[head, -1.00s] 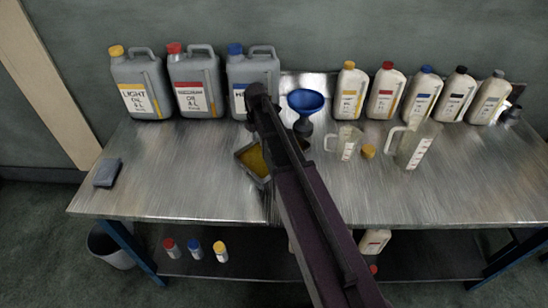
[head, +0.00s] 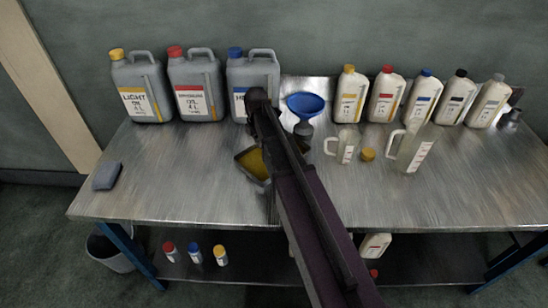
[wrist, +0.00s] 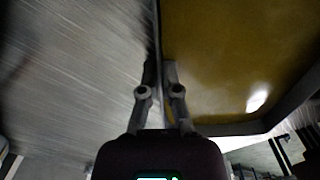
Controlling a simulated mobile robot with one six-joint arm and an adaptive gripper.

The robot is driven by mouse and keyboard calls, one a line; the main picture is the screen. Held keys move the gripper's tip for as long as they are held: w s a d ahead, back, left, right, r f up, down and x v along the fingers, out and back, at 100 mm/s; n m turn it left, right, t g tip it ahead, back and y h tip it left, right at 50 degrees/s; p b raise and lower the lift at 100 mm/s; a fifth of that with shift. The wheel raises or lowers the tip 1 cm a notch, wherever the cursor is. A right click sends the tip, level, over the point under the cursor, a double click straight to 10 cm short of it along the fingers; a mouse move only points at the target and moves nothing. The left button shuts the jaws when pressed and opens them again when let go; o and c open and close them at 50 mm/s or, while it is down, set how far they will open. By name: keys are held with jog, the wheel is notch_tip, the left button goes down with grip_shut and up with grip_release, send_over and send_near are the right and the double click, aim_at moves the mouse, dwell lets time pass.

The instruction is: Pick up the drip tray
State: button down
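The drip tray (head: 248,174) is a grey, shallow tray with yellow-brown oil or colouring inside. It sits at the middle of the workbench, left of the blue funnel, and my arm partly covers its right side in the head view. In the wrist view the tray (wrist: 240,129) fills the upper right. My gripper (wrist: 160,68) has its two fingers close together, one on each side of the tray's thin side wall, and appears shut on it. The fingertips are hidden behind my arm in the head view. Whether the tray touches the bench is hard to tell.
The blue funnel (head: 305,104) stands close to the right of my arm. Large grey oil cans (head: 197,90) stand at the back left and several bottles (head: 424,97) at the back right. The left front bench (head: 165,190) is mostly clear.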

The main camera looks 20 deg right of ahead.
jog(key=shift+r+p, duration=0.45)
dwell(0.4)
jog(key=shift+r+p, duration=1.45)
jog(key=shift+s+d+f, duration=0.1)
jog(key=shift+s+d, duration=0.05)
jog(key=shift+s, duration=0.45)
jog(key=shift+s+d+r+p, duration=0.25)
jog(key=shift+s+d, duration=0.4)
jog(key=shift+s, duration=1.7)
jog(key=shift+s+d+r+p, duration=0.2)
jog(key=shift+s+d, duration=0.4)
jog(key=shift+s, duration=1.75)
jog(key=shift+s+d+r+p, duration=0.2)
jog(key=shift+s+d, duration=0.45)
jog(key=shift+s, duration=1.7)
jog(key=shift+r, duration=0.15)
notch_tip(320, 180, up, 4)
jog(key=p, duration=0.3)
jog(key=shift+p, duration=0.4)
jog(key=shift+s+f, duration=0.15)
jog(key=shift+f, duration=0.1)
